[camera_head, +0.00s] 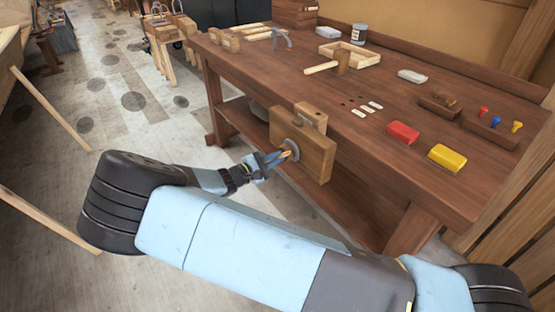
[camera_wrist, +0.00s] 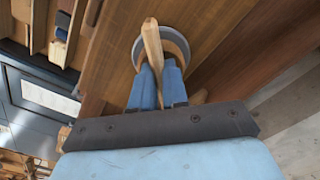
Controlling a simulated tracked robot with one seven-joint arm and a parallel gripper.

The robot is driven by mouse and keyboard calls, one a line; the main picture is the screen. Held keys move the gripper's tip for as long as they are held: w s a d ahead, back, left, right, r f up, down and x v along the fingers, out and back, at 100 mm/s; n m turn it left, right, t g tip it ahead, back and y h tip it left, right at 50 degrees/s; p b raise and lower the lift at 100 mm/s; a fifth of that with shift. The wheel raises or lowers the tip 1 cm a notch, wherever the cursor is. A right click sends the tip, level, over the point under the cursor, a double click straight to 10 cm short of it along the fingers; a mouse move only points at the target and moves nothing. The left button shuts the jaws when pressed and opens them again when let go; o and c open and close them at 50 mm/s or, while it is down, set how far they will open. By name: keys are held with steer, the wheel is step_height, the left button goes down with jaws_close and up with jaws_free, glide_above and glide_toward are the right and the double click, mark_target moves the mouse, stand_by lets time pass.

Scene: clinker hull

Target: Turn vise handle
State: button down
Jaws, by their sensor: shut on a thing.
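The wooden vise (camera_head: 303,145) is fixed to the front left edge of the workbench, with a round metal hub on its outer face. The vise handle (camera_wrist: 152,42) is a light wooden bar that crosses this hub (camera_wrist: 176,44) in the wrist view. My gripper (camera_wrist: 158,82) has its two blue fingers on either side of the handle, shut on it close to the hub. In the head view my gripper (camera_head: 279,158) reaches the vise from the left, and its fingers cover part of the handle.
The workbench (camera_head: 400,140) carries a mallet (camera_head: 340,62), a red box (camera_head: 403,132), a yellow box (camera_head: 446,157) and a wooden tray (camera_head: 356,52). A bench leg (camera_head: 412,230) stands right of the vise. The floor (camera_head: 120,125) left of the bench is mostly open.

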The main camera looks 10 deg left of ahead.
steer(key=shift+s+d+f+m, duration=0.1)
steer(key=shift+f+m, duration=0.05)
steer(key=shift+m, duration=1.25)
steer(key=shift+d+f+m, duration=0.1)
steer(key=shift+f+m, duration=0.1)
steer(key=shift+m, duration=1.2)
steer(key=shift+s+d+f+m, duration=0.1)
steer(key=shift+f+m, duration=0.05)
steer(key=shift+m, duration=1.25)
steer(key=c, duration=1.1)
jaws_free()
steer(key=shift+w+a, duration=0.1)
steer(key=shift+c, duration=0.2)
steer(key=shift+r, duration=0.1)
steer(key=shift+a, duration=0.1)
steer(key=v, duration=1.3)
steer(key=shift+s+a, duration=0.2)
steer(key=shift+s, duration=0.05)
